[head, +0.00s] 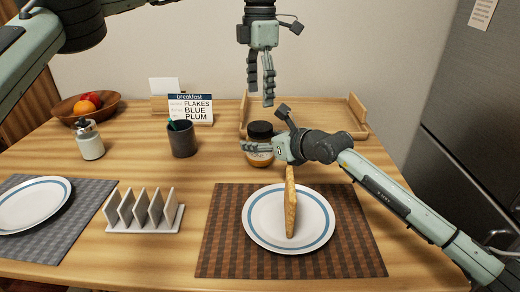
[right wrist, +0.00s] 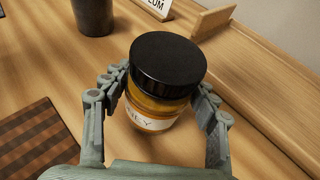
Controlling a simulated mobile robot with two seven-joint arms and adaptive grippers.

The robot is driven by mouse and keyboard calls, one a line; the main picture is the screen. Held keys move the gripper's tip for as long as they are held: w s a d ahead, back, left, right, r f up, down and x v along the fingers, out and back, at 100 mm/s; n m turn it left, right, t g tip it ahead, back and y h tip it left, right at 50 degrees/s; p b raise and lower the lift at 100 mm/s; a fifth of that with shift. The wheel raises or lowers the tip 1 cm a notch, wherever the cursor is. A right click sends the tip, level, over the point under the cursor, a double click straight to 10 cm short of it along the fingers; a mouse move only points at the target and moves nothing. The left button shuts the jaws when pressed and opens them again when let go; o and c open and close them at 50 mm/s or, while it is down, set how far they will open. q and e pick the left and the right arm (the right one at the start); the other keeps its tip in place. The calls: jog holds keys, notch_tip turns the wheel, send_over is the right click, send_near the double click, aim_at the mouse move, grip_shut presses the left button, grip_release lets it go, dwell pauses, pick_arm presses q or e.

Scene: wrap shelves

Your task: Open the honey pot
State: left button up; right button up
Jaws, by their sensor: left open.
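The honey pot (head: 259,160) stands upright on the table, an amber jar with a white label. Its black lid (head: 260,129) is on; pot (right wrist: 155,108) and lid (right wrist: 167,60) also show in the right wrist view. My right gripper (head: 262,149) comes in from the right at the pot's upper body. In the right wrist view its fingers (right wrist: 163,88) lie against both sides of the jar, just below the lid. My left gripper (head: 261,94) hangs fingers-down above the lid, open and empty, with a gap between.
A wooden tray (head: 352,128) lies behind the pot. A plate (head: 262,228) with a piece of bread (head: 290,205) is in front on a brown mat (head: 220,255). A dark cup (head: 182,140), breakfast sign (head: 190,108), fruit bowl (head: 70,112) and toast rack (head: 145,212) stand left.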

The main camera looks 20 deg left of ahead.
aim_at(260, 126)
grip_shut()
pick_arm(q)
jog(key=m, duration=0.4)
jog(key=shift+d+m, duration=0.15)
jog(key=shift+m, duration=0.25)
jog(key=m, duration=0.4)
jog(key=shift+m, duration=0.4)
jog(key=m, duration=0.8)
jog(key=shift+f+m, duration=0.3)
jog(key=shift+f, duration=3.7)
